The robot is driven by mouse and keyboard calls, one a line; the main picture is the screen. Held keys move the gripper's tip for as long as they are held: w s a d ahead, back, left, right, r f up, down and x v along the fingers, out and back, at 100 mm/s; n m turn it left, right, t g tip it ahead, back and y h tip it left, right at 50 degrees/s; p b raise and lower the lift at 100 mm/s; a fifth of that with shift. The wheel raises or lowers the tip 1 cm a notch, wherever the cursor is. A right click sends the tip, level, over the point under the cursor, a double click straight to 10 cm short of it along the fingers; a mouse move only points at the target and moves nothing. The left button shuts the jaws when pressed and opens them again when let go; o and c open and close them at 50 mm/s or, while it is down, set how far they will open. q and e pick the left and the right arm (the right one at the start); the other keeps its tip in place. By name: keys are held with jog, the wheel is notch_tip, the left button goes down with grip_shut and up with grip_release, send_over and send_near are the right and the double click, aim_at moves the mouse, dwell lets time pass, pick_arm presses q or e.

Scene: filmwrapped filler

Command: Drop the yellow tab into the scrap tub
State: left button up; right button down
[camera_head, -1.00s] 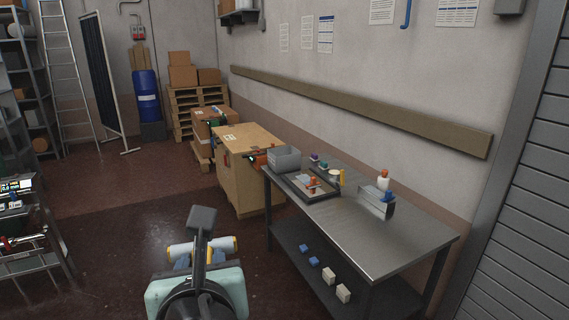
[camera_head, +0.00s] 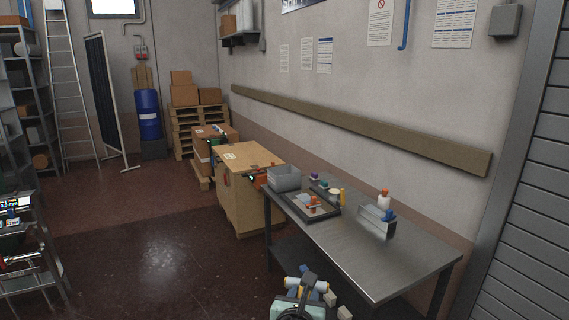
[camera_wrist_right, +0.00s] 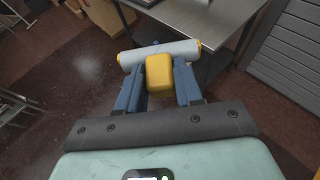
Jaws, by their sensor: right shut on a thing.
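A yellow block-like tab (camera_wrist_right: 158,77) sits between the blue fingers of my right gripper (camera_wrist_right: 160,66) in the right wrist view. The gripper is shut on it. A pale roll (camera_wrist_right: 181,47) with yellow ends lies across the fingertips; I cannot tell whether it is joined to the tab. In the head view my right gripper (camera_head: 305,276) is low, in front of the steel table, and the tab is not clear there. A grey open tub (camera_head: 284,178), apparently the scrap tub, stands at the table's far left corner. My left gripper is out of view.
The steel table (camera_head: 375,262) also bears a dark tray (camera_head: 299,205), small bottles and a metal box (camera_head: 376,220). The floor to the left is open, up to a cart.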

jog(key=d+f, duration=0.6)
jog(key=f, duration=0.3)
jog(key=d+f+m+h, duration=0.1)
jog(key=d+f, duration=0.6)
jog(key=f, duration=0.2)
jog(key=shift+s+d+f, duration=0.25)
jog(key=shift+s, duration=0.1)
